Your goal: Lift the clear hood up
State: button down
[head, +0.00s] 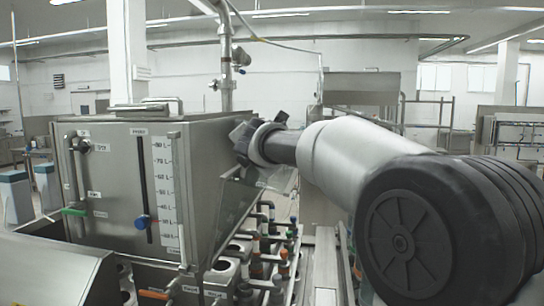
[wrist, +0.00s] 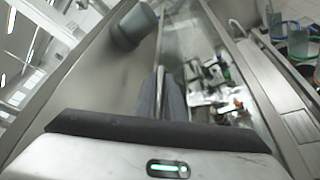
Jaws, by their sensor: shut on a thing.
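The clear hood (head: 236,205) is a see-through panel on the right side of the steel tank, tilted outward over the valves. In the wrist view it shows as a clear sheet (wrist: 192,38), with valves visible through it. My gripper (head: 246,142) reaches in from the right at the tank's side, near the upper part of the hood; its fingertips are hard to make out in the head view. In the wrist view my gripper (wrist: 170,85) has its fingers close together on a thin edge of the hood. The exact grip point is partly hidden by the fingers.
The steel tank (head: 115,210) has a litre scale (head: 166,195) on its front. A row of valves with coloured handles (head: 284,254) lies below the hood. A vertical pipe (head: 227,70) rises behind the tank. Cups (wrist: 298,42) stand at the wrist view's upper right.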

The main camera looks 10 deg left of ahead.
jog(key=shift+a+r+p, duration=0.2)
jog(key=shift+a+r, duration=0.05)
jog(key=shift+a, duration=0.4)
jog(key=shift+a+r+p, duration=0.15)
jog(key=shift+a+r, duration=0.1)
jog(key=shift+a, duration=0.4)
jog(key=c, duration=1.8)
grip_release()
jog(key=shift+a+f, duration=0.1)
jog(key=b+v, duration=0.2)
jog(key=v, duration=1.5)
jog(key=shift+s+b, duration=0.25)
jog(key=shift+b, duration=0.05)
